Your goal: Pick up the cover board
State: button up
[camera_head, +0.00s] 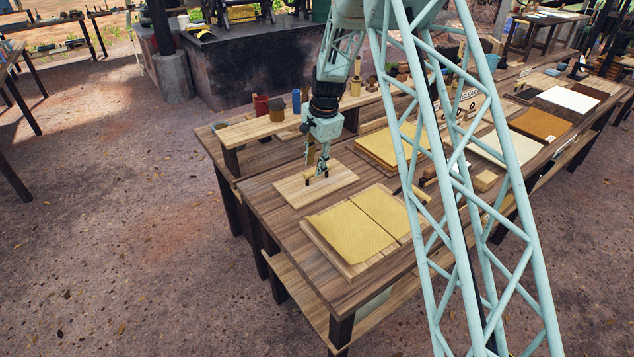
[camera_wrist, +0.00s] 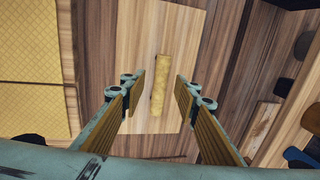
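The cover board (camera_head: 290,188) is a flat, pale wooden board lying on the table in the head view. It also shows in the wrist view (camera_wrist: 192,30), under my gripper. A yellowish bar-shaped handle (camera_wrist: 161,72) stands on the middle of the board. My gripper (camera_wrist: 154,88) is open, with a wooden-faced finger on each side of the handle and visible gaps to both. In the head view my gripper (camera_head: 320,170) points down over the middle of the board. Its fingers hide most of the handle there, and the exact height above the board is hard to tell.
Two yellow textured sheets (camera_head: 350,229) lie on another wooden board in front. More yellow sheets (camera_head: 378,147) lie behind. A raised shelf (camera_head: 250,130) with cups and bottles runs along the back. My lattice column crosses the right part of the head view.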

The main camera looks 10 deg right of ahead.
aim_at(314, 170)
jog(key=shift+f, duration=0.1)
jog(key=shift+w+a+f, duration=0.1)
jog(key=shift+w+f, duration=0.1)
jog(key=shift+f, duration=0.6)
jog(key=shift+w+d+f, duration=0.1)
jog(key=shift+w+f, duration=0.1)
jog(key=shift+f, duration=0.65)
jog(key=shift+w+a+f, duration=0.1)
jog(key=shift+w+f, duration=0.1)
jog(key=shift+f, duration=0.6)
jog(key=shift+c, duration=0.3)
grip_shut()
jog(key=shift+r, duration=0.15)
jog(key=shift+r, duration=4.9)
